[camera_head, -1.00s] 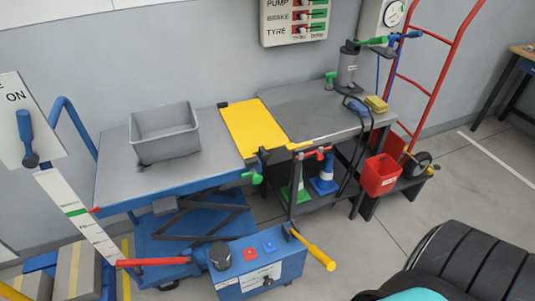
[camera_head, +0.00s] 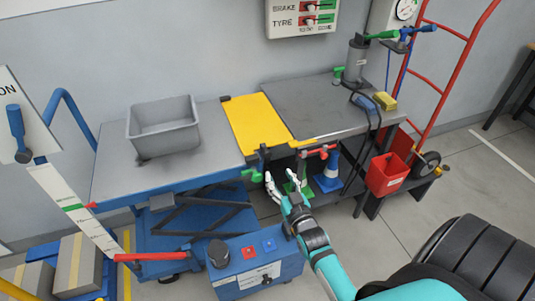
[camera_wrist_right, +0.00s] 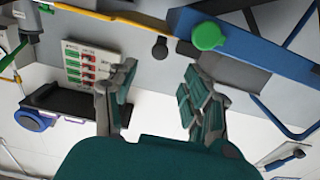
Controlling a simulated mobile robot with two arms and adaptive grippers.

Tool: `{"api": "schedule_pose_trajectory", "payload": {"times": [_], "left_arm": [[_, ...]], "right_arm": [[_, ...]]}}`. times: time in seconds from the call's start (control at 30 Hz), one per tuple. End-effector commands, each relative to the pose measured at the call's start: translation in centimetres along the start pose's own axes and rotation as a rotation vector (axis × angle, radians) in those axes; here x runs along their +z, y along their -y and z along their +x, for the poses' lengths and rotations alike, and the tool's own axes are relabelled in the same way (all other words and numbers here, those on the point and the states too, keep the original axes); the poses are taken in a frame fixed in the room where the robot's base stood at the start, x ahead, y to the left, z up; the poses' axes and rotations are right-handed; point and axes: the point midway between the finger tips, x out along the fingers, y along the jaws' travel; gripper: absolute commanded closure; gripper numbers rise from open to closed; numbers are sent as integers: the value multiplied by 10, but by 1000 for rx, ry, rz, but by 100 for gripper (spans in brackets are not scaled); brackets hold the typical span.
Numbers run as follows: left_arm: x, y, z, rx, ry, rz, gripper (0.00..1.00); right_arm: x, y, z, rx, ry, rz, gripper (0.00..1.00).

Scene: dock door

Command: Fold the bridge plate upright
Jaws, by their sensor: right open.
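The yellow bridge plate (camera_head: 258,123) lies flat across the gap between the blue lift table (camera_head: 112,172) and the dark grey bench (camera_head: 318,102). A green-knobbed handle (camera_head: 253,174) sticks out below the plate's front edge. My right gripper (camera_head: 284,180) is open and empty, in front of and below the plate, just right of the green knob in the head view. In the right wrist view the open fingers (camera_wrist_right: 158,85) have nothing between them, and a green knob (camera_wrist_right: 208,35) shows beyond the right finger on a blue beam. My left gripper is not in view.
A grey bin (camera_head: 163,128) stands on the lift table. A blue control box (camera_head: 256,268) is left of my right arm. A red hand truck (camera_head: 440,75) stands at right.

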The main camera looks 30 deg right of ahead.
Motion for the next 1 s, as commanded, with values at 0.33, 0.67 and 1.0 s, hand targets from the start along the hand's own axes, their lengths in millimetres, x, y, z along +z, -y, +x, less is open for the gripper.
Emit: {"api": "schedule_pose_trajectory", "payload": {"times": [0.33, 0.67, 1.0], "left_arm": [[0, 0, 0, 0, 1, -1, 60], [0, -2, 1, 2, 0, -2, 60], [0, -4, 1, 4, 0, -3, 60]], "right_arm": [[0, 0, 76, -1, -1, 0, 50], [1, 0, 110, -1, 2, 0, 50], [1, 0, 112, -1, 2, -1, 55]]}}
